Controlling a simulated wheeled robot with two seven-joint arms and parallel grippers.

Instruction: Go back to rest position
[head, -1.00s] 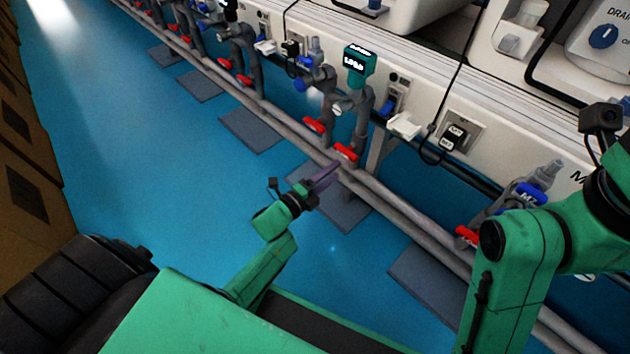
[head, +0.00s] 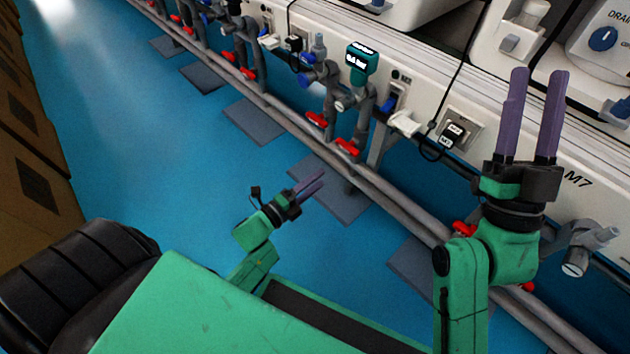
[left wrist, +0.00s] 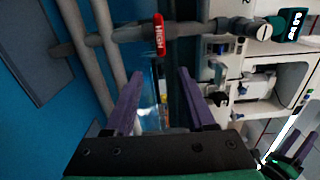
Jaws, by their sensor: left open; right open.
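My left gripper (head: 308,187) is low over the blue floor, left of the pipes in the head view. Its purple fingers point up and right, apart and empty. In the left wrist view its two fingers (left wrist: 158,100) are spread with nothing between them. My right gripper (head: 535,100) is raised at the right of the head view, in front of the white test line. Its two purple fingers point upward, open and empty. Neither gripper touches anything that I can see.
Grey pipes (head: 395,185) with red-handled valves (head: 347,147) run along the white test line (head: 425,90). A teal digital gauge (head: 362,64) stands on one pipe. A red lever (left wrist: 158,38) is close ahead of my left gripper. Brown boxes (head: 35,140) line the left. Blue floor (head: 150,150) between is clear.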

